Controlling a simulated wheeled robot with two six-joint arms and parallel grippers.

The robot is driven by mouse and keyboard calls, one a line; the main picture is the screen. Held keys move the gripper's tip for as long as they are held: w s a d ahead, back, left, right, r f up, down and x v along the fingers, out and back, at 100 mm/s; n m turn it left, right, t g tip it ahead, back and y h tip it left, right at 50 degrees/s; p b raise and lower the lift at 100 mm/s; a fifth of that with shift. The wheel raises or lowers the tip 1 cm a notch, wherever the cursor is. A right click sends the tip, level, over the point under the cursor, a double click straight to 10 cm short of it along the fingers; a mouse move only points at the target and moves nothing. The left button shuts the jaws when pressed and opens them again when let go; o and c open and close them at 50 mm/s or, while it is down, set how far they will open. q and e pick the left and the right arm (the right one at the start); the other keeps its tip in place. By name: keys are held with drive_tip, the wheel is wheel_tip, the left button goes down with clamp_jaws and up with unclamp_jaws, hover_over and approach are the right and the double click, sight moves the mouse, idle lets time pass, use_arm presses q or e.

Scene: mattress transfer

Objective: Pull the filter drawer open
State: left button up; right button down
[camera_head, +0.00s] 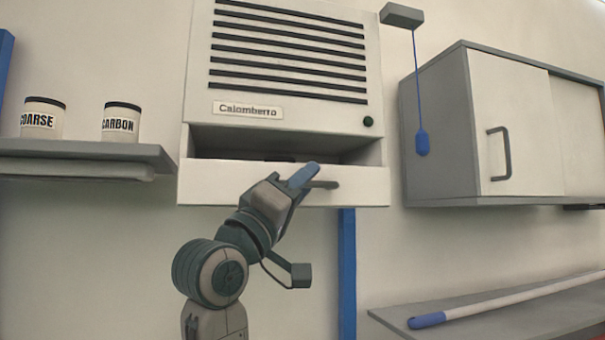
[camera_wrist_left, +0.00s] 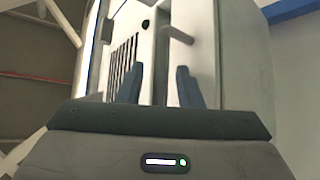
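The filter drawer (camera_head: 230,184) is the pale front at the bottom of the wall unit labelled "Calomberro" (camera_head: 290,125). A dark hollow shows above the front, and the front stands out from the unit, so the drawer is open at least partway. Its grey bar handle (camera_head: 326,184) sits near the middle of the front and also shows in the left wrist view (camera_wrist_left: 179,36). My left gripper (camera_head: 303,175) is in front of the drawer, beside the handle. In the left wrist view its blue fingers (camera_wrist_left: 162,88) are apart with nothing between them. The handle lies beyond the fingertips. My right gripper is out of view.
A shelf (camera_head: 75,168) at left holds "COARSE" (camera_head: 42,118) and "CARBON" (camera_head: 121,122) jars. A blue pull cord (camera_head: 417,90) hangs right of the unit, near a wall cabinet (camera_head: 520,125). A blue-tipped pole (camera_head: 500,302) lies on the lower right counter.

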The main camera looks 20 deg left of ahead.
use_arm(q)
clamp_jaws()
drive_tip(key=shift+d, duration=0.15)
